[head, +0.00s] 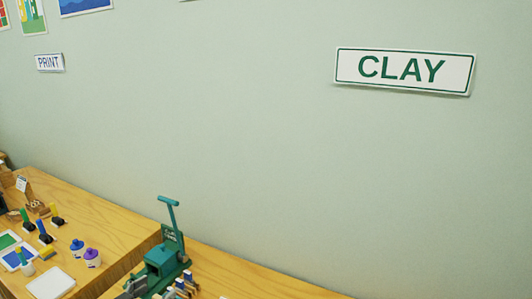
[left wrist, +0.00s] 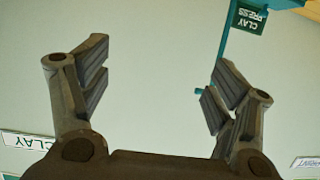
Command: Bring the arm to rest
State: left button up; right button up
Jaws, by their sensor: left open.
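My left gripper (left wrist: 158,68) is open in the left wrist view, with its two dark grey fingers spread wide and nothing between them. Behind the fingers is the pale green wall. The teal clay press (head: 160,262) stands on the wooden table in the head view. Its upright handle and small sign also show at the top right of the left wrist view (left wrist: 249,20), which is upside down. A small grey piece at the bottom edge of the head view, by the press, may be part of my left gripper. My right gripper is in neither view.
A wooden table (head: 105,218) runs along the wall. On its left part are ink pads, stampers, two small jars (head: 92,257) and a white tray (head: 50,283). Several small tools (head: 184,285) stand by the press. CLAY (head: 403,70) and PRINT (head: 49,63) signs hang on the wall.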

pick_arm(q)
jog(key=s+d+f+g+y, duration=0.25)
jog(key=s+d+f, duration=0.45)
jog(key=s+d, duration=0.5)
jog(key=s+n+g+y, duration=0.25)
jog(key=s+g, duration=0.55)
jog(key=s, duration=1.3)
notch_tip(320, 180, down, 33)
jog(key=s+b, duration=0.2)
jog(key=b, duration=0.5)
jog(key=s+a+f+g+b, duration=0.1)
jog(key=s+f+b, duration=0.1)
jog(key=s+f, duration=0.6)
jog(key=s+a+f+g+b, duration=0.1)
jog(key=s+f+b, duration=0.2)
jog(key=s+f, duration=0.5)
notch_tip(320, 180, down, 4)
jog(key=shift+a+f+m, duration=0.25)
jog(key=shift+a+m, duration=0.1)
